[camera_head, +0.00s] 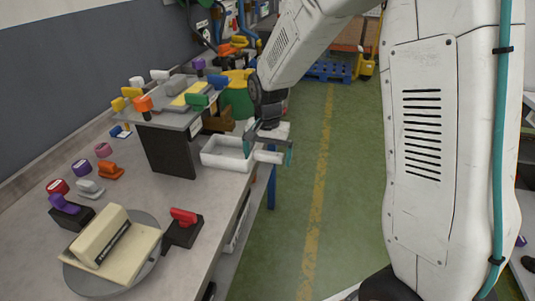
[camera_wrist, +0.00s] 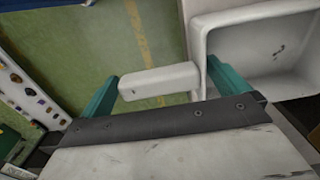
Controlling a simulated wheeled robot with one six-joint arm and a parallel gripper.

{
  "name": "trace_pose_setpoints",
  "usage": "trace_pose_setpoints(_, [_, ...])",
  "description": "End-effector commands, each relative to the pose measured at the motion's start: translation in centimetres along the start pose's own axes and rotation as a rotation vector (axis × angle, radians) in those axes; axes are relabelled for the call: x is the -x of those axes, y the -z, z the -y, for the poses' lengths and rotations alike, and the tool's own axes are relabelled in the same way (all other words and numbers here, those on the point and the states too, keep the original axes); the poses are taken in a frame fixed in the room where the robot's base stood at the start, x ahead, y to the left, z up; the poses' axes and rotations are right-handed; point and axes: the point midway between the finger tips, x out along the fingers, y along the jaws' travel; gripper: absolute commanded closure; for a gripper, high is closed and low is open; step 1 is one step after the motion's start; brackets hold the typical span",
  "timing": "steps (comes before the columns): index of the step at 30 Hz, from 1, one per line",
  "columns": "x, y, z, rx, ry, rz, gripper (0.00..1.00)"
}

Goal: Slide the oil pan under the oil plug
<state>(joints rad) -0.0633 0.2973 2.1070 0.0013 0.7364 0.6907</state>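A white rectangular pan (camera_head: 222,157), which looks like the oil pan, sits at the right edge of the workbench. Its blocky white handle (camera_head: 268,157) sticks out past the edge. In the wrist view the pan (camera_wrist: 264,48) is at the upper right, with the handle (camera_wrist: 158,82) pointing left. My gripper (camera_head: 269,148) has its teal fingers wide apart at the handle. In the wrist view the handle lies between the fingers of my gripper (camera_wrist: 162,85), one near its free end and one by the pan wall. I cannot make out the oil plug.
A raised shelf (camera_head: 185,116) with coloured blocks stands left of the pan. A round turntable (camera_head: 146,278) holding a beige block (camera_head: 100,232) is at the near left. Several coloured-handled pieces line the bench (camera_head: 130,200). The green floor (camera_head: 290,225) to the right is clear.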

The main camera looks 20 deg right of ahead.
Motion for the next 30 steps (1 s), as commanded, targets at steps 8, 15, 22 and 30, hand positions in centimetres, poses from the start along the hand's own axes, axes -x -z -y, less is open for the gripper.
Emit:
trace_pose_setpoints(8, [0.4,0.0,0.0,0.000,0.001,-0.001,0.00])
trace_pose_setpoints(15, [4.2,0.1,0.1,0.000,0.003,-0.004,0.00])
trace_pose_setpoints(22, [7.2,0.1,0.0,0.000,0.001,-0.001,0.00])
trace_pose_setpoints(30, [7.8,-0.1,-0.1,0.036,-0.005,0.006,0.00])
